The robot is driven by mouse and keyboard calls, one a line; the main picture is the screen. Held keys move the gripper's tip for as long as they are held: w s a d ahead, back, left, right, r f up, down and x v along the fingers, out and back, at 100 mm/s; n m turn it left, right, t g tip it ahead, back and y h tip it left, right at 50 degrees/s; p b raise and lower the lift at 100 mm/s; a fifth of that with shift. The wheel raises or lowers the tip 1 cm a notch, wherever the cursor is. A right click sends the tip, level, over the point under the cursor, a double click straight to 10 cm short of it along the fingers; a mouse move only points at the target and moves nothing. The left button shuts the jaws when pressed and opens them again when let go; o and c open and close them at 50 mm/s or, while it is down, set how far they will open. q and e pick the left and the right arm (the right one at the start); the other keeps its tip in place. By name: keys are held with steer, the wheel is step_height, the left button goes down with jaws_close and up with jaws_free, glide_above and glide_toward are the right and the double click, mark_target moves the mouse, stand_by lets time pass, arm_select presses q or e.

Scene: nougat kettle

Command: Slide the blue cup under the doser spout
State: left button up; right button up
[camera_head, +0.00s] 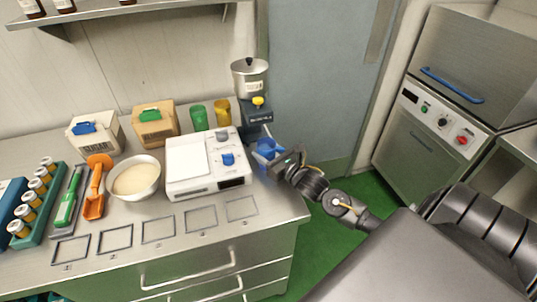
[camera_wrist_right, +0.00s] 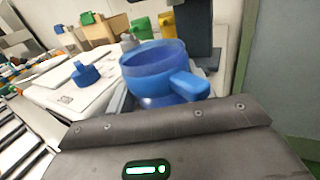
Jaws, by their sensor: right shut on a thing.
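The blue cup (camera_head: 266,147) is at the right end of the counter, just in front of the doser (camera_head: 249,80), a steel hopper on a dark body with a yellow knob. In the right wrist view the cup (camera_wrist_right: 150,70) looks upright and open-topped, its handle pointing right, with the dark doser column (camera_wrist_right: 197,32) close behind it. My right gripper (camera_head: 280,161) reaches in from the right and is shut on the cup; its fingertips are mostly hidden. The spout is not clearly visible, so I cannot tell whether the cup is directly beneath it. My left gripper is not in view.
A white scale (camera_head: 207,180) with a blue knob stands left of the cup. A bowl (camera_head: 134,178), boxes and tools fill the left. Outlined squares mark the front edge. A grey door is behind the doser.

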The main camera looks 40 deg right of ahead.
steer(key=shift+w+d+b, duration=0.2)
steer(key=shift+w+b, duration=0.1)
steer(key=shift+w, duration=0.7)
steer(key=shift+w, duration=0.2)
steer(key=shift+w+d+b, duration=0.25)
steer(key=shift+w+b, duration=0.15)
steer(key=shift+w, duration=0.3)
steer(key=shift+w+d+b, duration=0.3)
steer(key=shift+w+b, duration=0.05)
steer(key=shift+w, duration=0.4)
steer(key=shift+w+d+b, duration=0.25)
steer(key=shift+w+b, duration=0.15)
steer(key=shift+w, duration=0.3)
steer(key=shift+w+d, duration=0.1)
steer(key=shift+w, duration=0.15)
steer(key=shift+w+d+b, duration=0.25)
steer(key=shift+w+b, duration=0.35)
steer(key=shift+w, duration=0.1)
steer(key=o, duration=1.1)
steer(key=shift+c, duration=0.2)
